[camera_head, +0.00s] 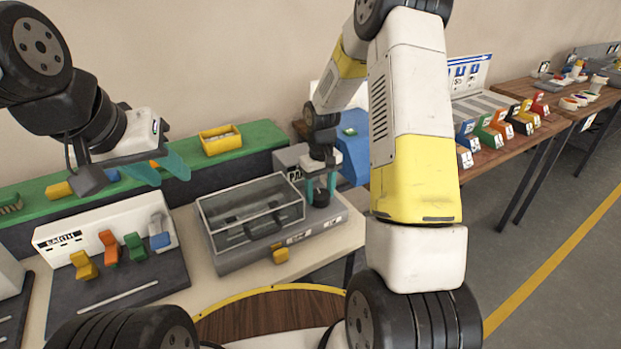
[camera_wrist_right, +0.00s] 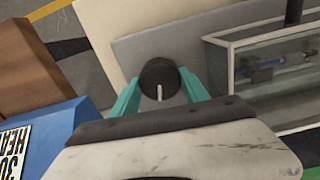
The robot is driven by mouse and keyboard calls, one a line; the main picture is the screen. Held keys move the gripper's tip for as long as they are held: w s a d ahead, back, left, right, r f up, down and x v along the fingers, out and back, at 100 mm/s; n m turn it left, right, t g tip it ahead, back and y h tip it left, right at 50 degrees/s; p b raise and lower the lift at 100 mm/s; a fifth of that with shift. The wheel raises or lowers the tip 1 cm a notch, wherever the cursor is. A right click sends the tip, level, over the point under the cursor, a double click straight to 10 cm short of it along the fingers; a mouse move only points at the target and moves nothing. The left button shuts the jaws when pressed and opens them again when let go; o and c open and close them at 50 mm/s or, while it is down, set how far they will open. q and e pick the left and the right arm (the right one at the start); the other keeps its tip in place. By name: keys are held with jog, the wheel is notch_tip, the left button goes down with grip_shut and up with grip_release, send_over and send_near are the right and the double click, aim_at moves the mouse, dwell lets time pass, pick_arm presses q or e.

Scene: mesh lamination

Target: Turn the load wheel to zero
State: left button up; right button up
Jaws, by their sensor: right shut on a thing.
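The load wheel is a dark round knob with a pale mark, seen in the right wrist view (camera_wrist_right: 159,74). In the head view it shows as a black shape (camera_head: 321,198) on the right end of the grey machine (camera_head: 228,264). My right gripper (camera_head: 321,183) points down there, its teal fingers on either side of the wheel and shut on it; it also shows in the right wrist view (camera_wrist_right: 161,90). My left gripper (camera_head: 161,176) is raised above the bench at the left, its teal fingers apart and empty.
The machine's clear-lidded chamber (camera_head: 250,215) lies left of the wheel. A blue box (camera_head: 352,150) stands behind it. Colored clips (camera_head: 108,250) stand on a tray at left, and a yellow bin (camera_head: 220,140) sits on the green shelf. My right arm hides part of the view.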

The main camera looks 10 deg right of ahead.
aim_at(320, 194)
jog(key=shift+n, duration=1.5)
jog(key=o, duration=1.4)
jog(key=shift+c, duration=0.2)
jog(key=shift+r, duration=0.1)
notch_tip(320, 194, up, 7)
jog(key=shift+r, duration=0.35)
